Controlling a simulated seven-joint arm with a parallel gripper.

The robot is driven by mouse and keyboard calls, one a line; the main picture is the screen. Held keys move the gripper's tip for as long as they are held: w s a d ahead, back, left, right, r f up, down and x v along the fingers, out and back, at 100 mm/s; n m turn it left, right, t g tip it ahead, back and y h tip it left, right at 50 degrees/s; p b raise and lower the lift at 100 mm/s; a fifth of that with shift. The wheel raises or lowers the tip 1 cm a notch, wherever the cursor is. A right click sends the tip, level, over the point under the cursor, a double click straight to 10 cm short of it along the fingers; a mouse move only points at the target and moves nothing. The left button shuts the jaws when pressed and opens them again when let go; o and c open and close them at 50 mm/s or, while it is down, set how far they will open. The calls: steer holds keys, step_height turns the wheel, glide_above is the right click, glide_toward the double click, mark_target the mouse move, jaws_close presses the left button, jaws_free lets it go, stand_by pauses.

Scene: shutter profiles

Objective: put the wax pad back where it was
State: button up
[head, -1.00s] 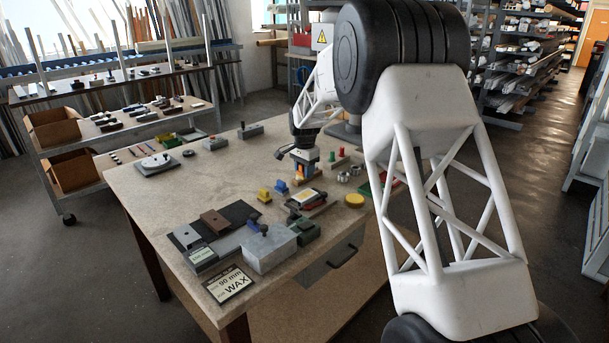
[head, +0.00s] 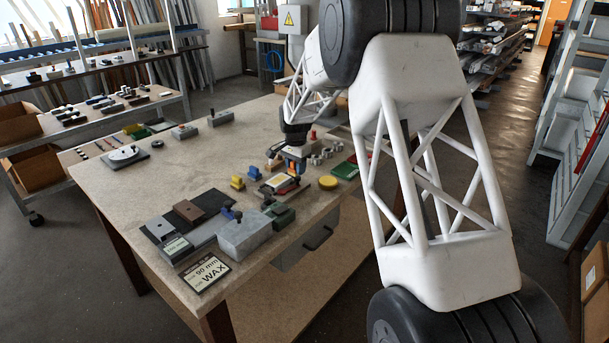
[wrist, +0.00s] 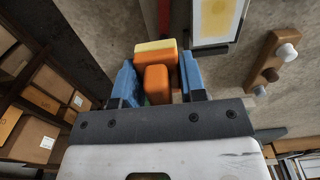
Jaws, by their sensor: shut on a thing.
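The wax pad appears to be the orange block with a pale yellow far edge (wrist: 156,58), seen in the wrist view between my two blue fingertips. My gripper (wrist: 158,82) is shut on it. In the head view my gripper (head: 294,167) is over the right part of the bench, just behind a card with a yellow patch (head: 278,181). A bit of orange shows under the gripper there. Whether the pad touches anything below is hidden. The card also shows at the top of the wrist view (wrist: 215,20), right of the pad.
A yellow disc (head: 328,182) and a green tray (head: 346,169) lie right of the gripper. Small yellow (head: 237,182) and blue (head: 254,173) blocks stand to its left. A grey block (head: 244,236) and a WAX sign (head: 207,271) are at the front. The bench's middle left is clear.

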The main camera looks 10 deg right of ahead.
steer(key=s+d+f, duration=0.1)
steer(key=d, duration=0.1)
steer(key=s+d+f, duration=0.1)
steer(key=d, duration=0.1)
steer(key=s+d+f, duration=0.1)
steer(key=d, duration=0.1)
steer(key=shift+s, duration=0.3)
steer(key=shift+w, duration=0.15)
glide_above(306, 173)
steer(key=shift+d+f, duration=0.1)
steer(key=shift+f, duration=0.7)
steer(key=shift+f, duration=1.75)
steer(key=shift+f, duration=0.1)
